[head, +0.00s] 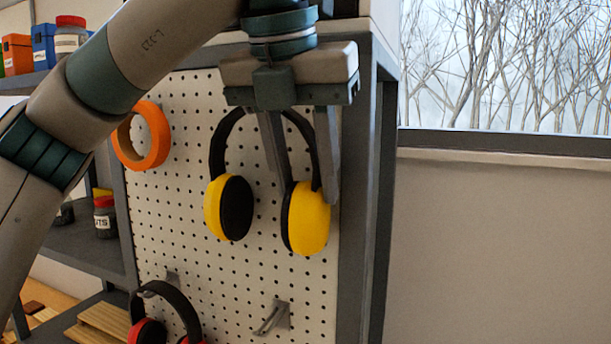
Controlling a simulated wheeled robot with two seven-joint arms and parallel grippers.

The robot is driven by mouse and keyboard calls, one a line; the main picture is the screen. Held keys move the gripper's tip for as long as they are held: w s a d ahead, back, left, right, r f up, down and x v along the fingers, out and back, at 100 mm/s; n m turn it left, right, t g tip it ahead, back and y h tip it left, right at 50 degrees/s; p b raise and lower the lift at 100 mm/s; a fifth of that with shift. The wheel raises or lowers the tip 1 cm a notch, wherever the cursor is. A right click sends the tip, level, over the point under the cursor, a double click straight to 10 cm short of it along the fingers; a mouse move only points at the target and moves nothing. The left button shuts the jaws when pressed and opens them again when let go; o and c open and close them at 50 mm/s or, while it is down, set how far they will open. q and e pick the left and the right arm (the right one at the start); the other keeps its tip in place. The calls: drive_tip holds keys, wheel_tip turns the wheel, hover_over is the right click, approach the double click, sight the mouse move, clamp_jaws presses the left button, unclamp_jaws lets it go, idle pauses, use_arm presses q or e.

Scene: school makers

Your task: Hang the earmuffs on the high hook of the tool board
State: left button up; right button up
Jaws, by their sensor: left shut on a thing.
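The earmuffs (312,222) have yellow-and-black cups and a black headband, and hang cups down in front of the pegboard tool board (185,215). My left gripper (304,190) reaches in from above, with its fingers pointing down and closed on the right side of the headband. The top of the headband is partly hidden behind the gripper. I cannot see a high hook; the gripper and arm cover the board's upper part. Whether the headband touches the board or a hook cannot be told. My right gripper is not in view.
An orange ring (152,135) is at the board's upper left. Red earmuffs (178,305) hang at the lower left by a small hook (172,277). An empty low hook (273,317) is at the lower right. A grey frame post (357,240) edges the board; shelves with jars (104,217) stand left.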

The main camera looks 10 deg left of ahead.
use_arm(q)
drive_tip(key=o, duration=1.3)
drive_tip(key=shift+d, duration=0.15)
drive_tip(key=shift+r, duration=0.1)
drive_tip(key=shift+b+v, duration=0.4)
drive_tip(key=shift+v, duration=0.4)
drive_tip(key=shift+b+v, duration=0.65)
drive_tip(key=shift+v, duration=7.25)
